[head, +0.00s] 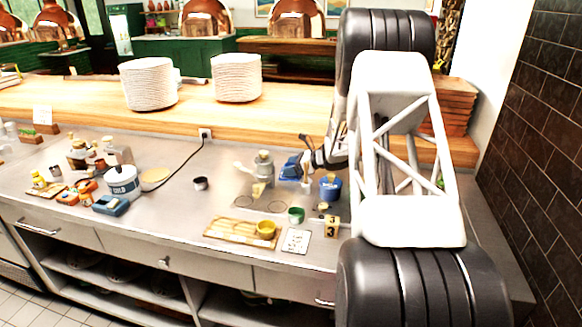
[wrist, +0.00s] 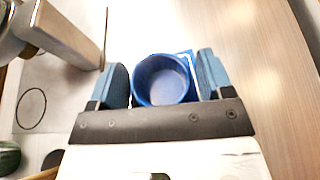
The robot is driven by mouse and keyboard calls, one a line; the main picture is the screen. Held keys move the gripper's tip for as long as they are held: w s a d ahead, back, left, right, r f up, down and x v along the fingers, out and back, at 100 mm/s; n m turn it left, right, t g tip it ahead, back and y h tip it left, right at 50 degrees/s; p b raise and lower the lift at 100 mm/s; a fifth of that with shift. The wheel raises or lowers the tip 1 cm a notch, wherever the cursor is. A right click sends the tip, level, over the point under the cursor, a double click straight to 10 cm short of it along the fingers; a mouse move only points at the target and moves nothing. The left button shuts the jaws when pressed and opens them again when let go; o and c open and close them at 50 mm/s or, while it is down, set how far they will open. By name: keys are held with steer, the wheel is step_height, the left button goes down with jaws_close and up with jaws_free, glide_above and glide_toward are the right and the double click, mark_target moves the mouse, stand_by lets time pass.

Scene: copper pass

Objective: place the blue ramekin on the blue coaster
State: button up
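The blue ramekin (wrist: 163,80) is empty and upright in the wrist view, between the two blue fingers of my gripper (wrist: 163,78). The fingers lie close along both its sides; I cannot tell whether they press on it. The blue coaster (wrist: 186,56), with a white border line, shows partly behind and to the right of the ramekin. The ramekin hides most of it, and I cannot tell whether they touch. In the head view my gripper (head: 297,166) is low by the counter's back edge, with blue parts too small to tell apart.
A blue tub (head: 330,187) stands right of my gripper, and a grey-topped jar (head: 264,166) to its left. A yellow cup (head: 266,229) on a wooden board (head: 222,229) and a green cup (head: 296,215) are nearer the front. The wooden ledge (head: 226,118) rises behind.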

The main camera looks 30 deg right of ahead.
steer(key=shift+o, duration=0.5)
steer(key=shift+r, duration=0.1)
steer(key=shift+r, duration=0.1)
steer(key=v, duration=1.2)
